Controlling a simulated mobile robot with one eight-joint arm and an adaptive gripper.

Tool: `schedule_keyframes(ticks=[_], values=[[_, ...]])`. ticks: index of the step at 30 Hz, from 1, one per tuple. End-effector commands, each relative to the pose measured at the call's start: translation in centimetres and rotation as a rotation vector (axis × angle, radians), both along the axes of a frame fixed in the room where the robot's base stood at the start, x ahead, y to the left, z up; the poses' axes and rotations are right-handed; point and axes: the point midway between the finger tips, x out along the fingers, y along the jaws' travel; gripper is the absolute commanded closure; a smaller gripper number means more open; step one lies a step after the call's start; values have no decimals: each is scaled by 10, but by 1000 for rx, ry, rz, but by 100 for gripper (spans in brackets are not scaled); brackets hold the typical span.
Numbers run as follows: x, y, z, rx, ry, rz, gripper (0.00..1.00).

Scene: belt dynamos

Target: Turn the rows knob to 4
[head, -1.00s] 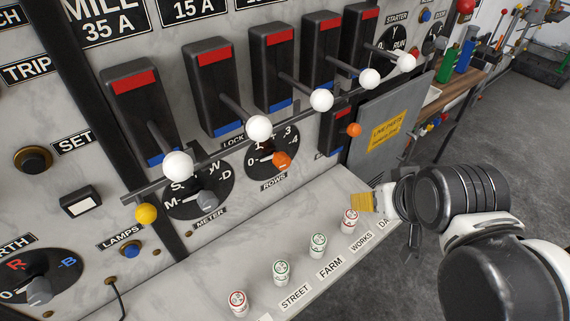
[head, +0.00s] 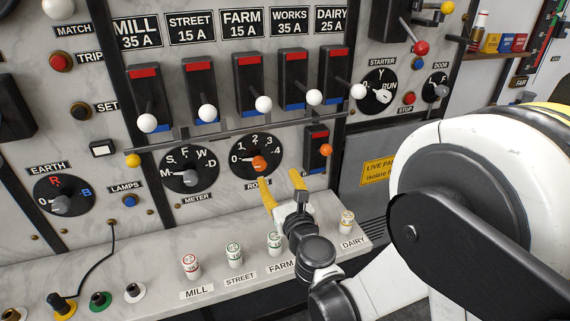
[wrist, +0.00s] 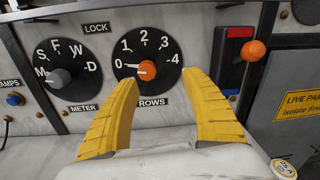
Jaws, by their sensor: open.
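The rows dial (head: 240,144) is a round black plate on the marble panel, marked 0 to 4. Its orange rows knob (head: 259,163) sits at the centre; in the wrist view the knob (wrist: 147,70) has its pale pointer toward 0 on the left. My gripper (head: 280,181) is open and empty, its two yellow fingers pointing at the panel just below and right of the knob. In the wrist view my gripper (wrist: 160,78) has the knob between its fingertips in the picture, nearer the left one. The fingers appear apart from the knob. The left finger partly covers the ROWS label.
The meter dial (head: 189,168) is left of the rows dial. A small orange-knobbed switch (head: 318,150) is close on the right. A rail and several white-balled levers (head: 264,104) run above. Fuse plugs (head: 234,254) stand on the ledge below.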

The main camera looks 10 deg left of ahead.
Motion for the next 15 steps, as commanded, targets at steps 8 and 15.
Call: schedule_keyframes(ticks=[8,15], values=[[2,30,-15,-121,-75,60,45],[43,54,-16,-118,-74,58,45]])
